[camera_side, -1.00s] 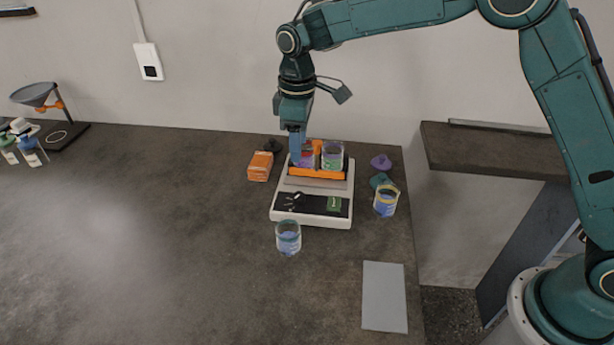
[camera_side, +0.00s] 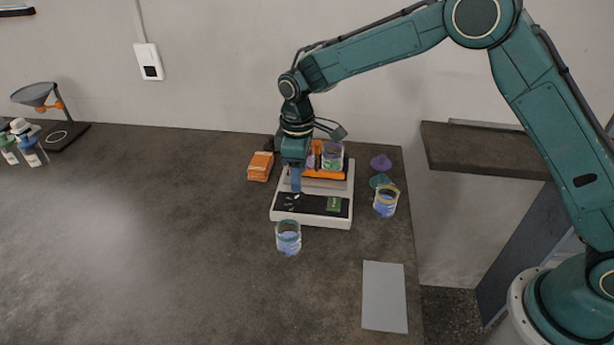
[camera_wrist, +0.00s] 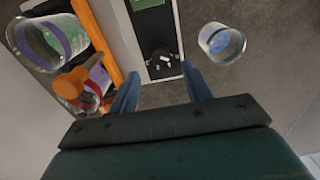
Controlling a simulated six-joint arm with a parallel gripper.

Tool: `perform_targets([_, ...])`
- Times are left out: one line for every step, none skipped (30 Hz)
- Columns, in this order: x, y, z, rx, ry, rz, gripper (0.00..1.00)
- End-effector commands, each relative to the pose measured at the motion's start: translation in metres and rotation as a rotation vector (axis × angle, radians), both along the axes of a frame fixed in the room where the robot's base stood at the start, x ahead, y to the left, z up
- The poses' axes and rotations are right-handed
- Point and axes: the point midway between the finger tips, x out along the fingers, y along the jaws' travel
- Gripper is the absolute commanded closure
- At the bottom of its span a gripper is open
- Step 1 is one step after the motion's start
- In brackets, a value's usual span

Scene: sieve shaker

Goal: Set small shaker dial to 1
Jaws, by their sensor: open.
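The small shaker (camera_side: 283,216) is a white box with a black front panel (camera_side: 314,205) and a green display (camera_side: 334,204). Its dial (camera_side: 292,198) is on the left part of the panel, partly hidden by my fingers in the side view. In the wrist view the dial (camera_wrist: 163,57) shows as a dark knob with pale marks around it, in line with the gap between my fingertips. My gripper (camera_side: 296,185) points down close above the panel's left end. Its blue fingers are apart and empty in the wrist view (camera_wrist: 158,76). Whether they touch the dial I cannot tell.
An orange holder (camera_side: 325,177) with jars (camera_side: 332,156) stands at the shaker's back, close beside my gripper. One jar (camera_side: 288,238) stands in front and another (camera_side: 385,201) at the right. An orange box (camera_side: 260,166) lies left.

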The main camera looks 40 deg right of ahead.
Motion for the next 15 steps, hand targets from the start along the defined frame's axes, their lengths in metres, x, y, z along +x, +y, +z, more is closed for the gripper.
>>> perform_targets([-0.001,0.0,-0.009,-0.001,0.004,0.0,0.51])
perform_targets([-0.001,0.0,-0.014,-0.001,0.003,0.0,0.51])
perform_targets([-0.001,0.0,-0.02,-0.001,0.004,0.0,0.51])
perform_targets([-0.001,0.0,-0.024,-0.001,0.003,0.0,0.51])
perform_targets([-0.001,0.0,-0.028,-0.001,0.002,0.0,0.51])
perform_targets([-0.001,0.0,-0.033,-0.001,0.003,0.0,0.51])
perform_targets([-0.001,0.0,-0.037,-0.001,0.002,0.0,0.51])
perform_targets([0.0,0.0,-0.04,-0.001,0.002,0.0,0.51])
perform_targets([0.0,0.0,-0.044,-0.001,0.002,0.0,0.51])
perform_targets([0.0,0.0,-0.046,-0.001,0.002,0.0,0.51])
perform_targets([0.0,0.0,-0.049,-0.001,0.002,0.0,0.51])
perform_targets([0.0,0.0,-0.052,-0.001,0.001,0.0,0.51])
perform_targets([0.0,0.0,-0.053,-0.001,0.001,0.0,0.51])
perform_targets([0.0,0.0,-0.055,-0.001,0.001,0.0,0.51])
perform_targets([0.0,0.0,-0.056,-0.001,0.001,0.0,0.51])
